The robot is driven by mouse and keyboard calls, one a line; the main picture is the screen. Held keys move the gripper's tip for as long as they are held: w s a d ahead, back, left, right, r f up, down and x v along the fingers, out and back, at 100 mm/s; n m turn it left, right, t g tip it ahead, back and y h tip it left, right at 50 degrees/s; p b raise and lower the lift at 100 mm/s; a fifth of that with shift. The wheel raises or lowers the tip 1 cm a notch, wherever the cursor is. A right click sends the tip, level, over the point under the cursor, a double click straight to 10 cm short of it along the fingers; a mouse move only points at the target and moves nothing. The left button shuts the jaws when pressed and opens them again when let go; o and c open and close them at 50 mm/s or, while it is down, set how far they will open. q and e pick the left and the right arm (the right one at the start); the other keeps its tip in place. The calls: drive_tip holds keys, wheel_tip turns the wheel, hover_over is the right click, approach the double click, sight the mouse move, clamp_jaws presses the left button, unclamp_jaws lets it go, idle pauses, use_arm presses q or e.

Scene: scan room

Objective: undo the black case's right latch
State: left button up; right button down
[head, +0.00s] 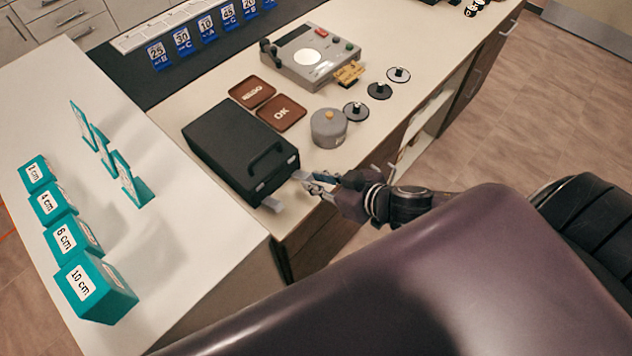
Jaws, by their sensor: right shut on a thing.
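The black case (236,148) lies closed on the counter with its handle (267,160) on top. At the front face's left, a light grey latch (270,204) sticks outward and down. My right gripper (309,181) is at the case's front right corner, its arm coming in from the right. Its fingers are shut on the right latch (299,176), which they partly hide; its exact angle is hard to tell. My left gripper is not in view.
A grey round pot (328,128) stands close to the case's right side. Brown REDO (252,92) and OK (281,113) trays lie behind it, with a grey device (311,56) further back. Teal labelled blocks (94,287) stand on the white table at left.

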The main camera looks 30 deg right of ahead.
idle(0.5)
drive_tip(key=c, duration=1.8)
unclamp_jaws()
drive_tip(key=shift+s, duration=0.1)
drive_tip(key=v, duration=0.7)
drive_tip(key=shift+s, duration=0.15)
drive_tip(key=shift+d, duration=0.1)
